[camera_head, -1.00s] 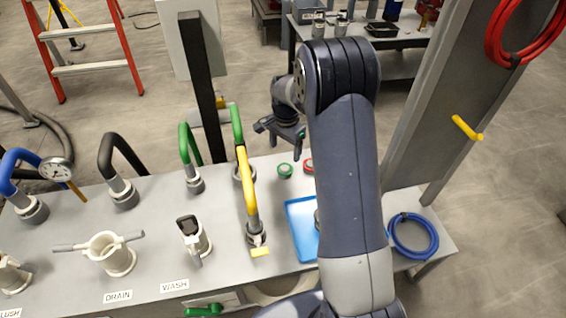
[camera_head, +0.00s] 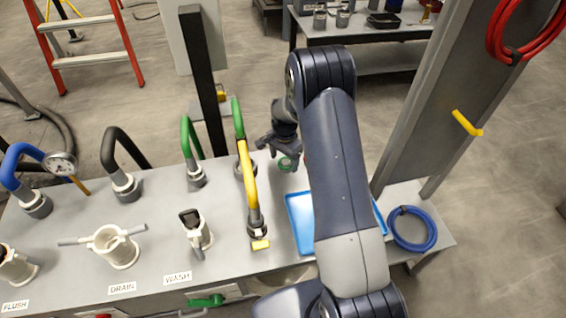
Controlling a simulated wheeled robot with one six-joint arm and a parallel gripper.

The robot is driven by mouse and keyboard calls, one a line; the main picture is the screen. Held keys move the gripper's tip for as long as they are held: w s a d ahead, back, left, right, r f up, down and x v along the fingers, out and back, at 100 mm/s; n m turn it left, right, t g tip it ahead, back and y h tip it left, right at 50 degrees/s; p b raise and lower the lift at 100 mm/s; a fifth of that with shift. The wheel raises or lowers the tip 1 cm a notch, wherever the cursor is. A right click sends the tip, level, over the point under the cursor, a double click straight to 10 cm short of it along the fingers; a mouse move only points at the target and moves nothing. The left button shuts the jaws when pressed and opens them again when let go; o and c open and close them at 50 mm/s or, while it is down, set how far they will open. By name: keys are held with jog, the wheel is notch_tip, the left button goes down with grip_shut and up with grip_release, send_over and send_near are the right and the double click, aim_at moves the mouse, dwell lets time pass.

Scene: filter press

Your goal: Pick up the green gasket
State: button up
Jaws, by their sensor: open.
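The green gasket (camera_head: 285,164) is a small green ring lying on the grey bench, just behind the blue tray (camera_head: 297,222). My gripper (camera_head: 283,156) is right above or around it and hides part of it. The gripper is open. I cannot tell whether its fingers touch the gasket. A sliver of red shows beside my arm where a red ring lies, mostly hidden by my arm.
A yellow hose (camera_head: 248,185) arches up to the left of the gasket, with a green hose (camera_head: 190,140) beyond it. A blue coil (camera_head: 412,229) lies at the bench's right end. A dark post (camera_head: 203,85) and a wide grey column (camera_head: 440,110) stand behind.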

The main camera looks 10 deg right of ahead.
jog(key=shift+f+b, duration=0.25)
jog(key=shift+b, duration=0.15)
dwell(0.3)
jog(key=shift+c, duration=0.2)
jog(key=c, duration=0.7)
